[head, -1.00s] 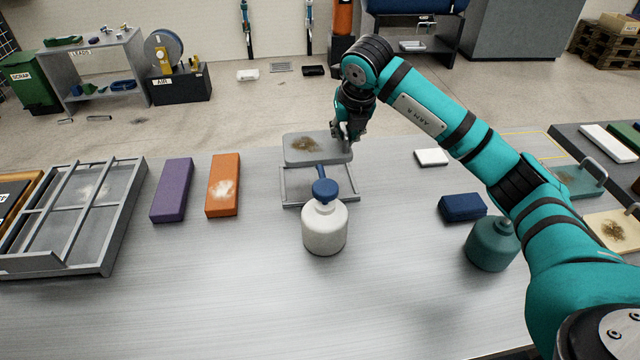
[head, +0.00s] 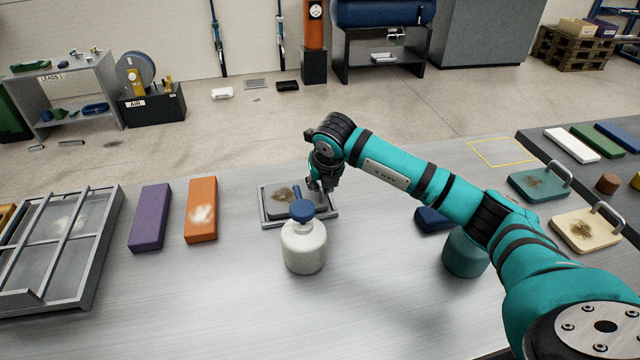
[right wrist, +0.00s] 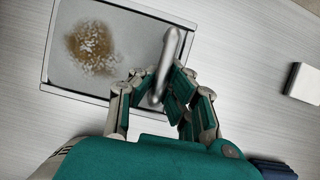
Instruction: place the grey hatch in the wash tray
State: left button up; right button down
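The grey hatch (head: 270,209) is a flat grey panel with a brown stain and a bar handle (right wrist: 170,55). It lies within the rim of the wash tray (head: 270,225), low and roughly flat; whether it touches the tray floor I cannot tell. My right gripper (head: 318,186) is over the right side of the hatch. In the right wrist view the fingers of this gripper (right wrist: 160,88) close in on both sides of the handle. The white bottle with a blue top (head: 303,246) hides part of the tray's front. My left gripper is out of view.
An orange block (head: 201,225), a purple block (head: 150,220) and a grey framed rack (head: 95,250) lie to the left. A blue block (head: 430,220) and a teal bottle (head: 465,255) stand under my right arm. A white block (right wrist: 303,82) lies right of the tray.

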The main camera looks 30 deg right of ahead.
jog(key=shift+f, duration=0.15)
jog(key=c, duration=1.4)
grip_release()
jog(key=shift+c, duration=0.2)
jog(key=shift+r, duration=0.4)
jog(key=b+v, duration=0.2)
jog(key=v, duration=0.9)
jog(key=shift+s+r, duration=0.15)
jog(key=shift+r, duration=0.15)
jog(key=shift+a, duration=0.1)
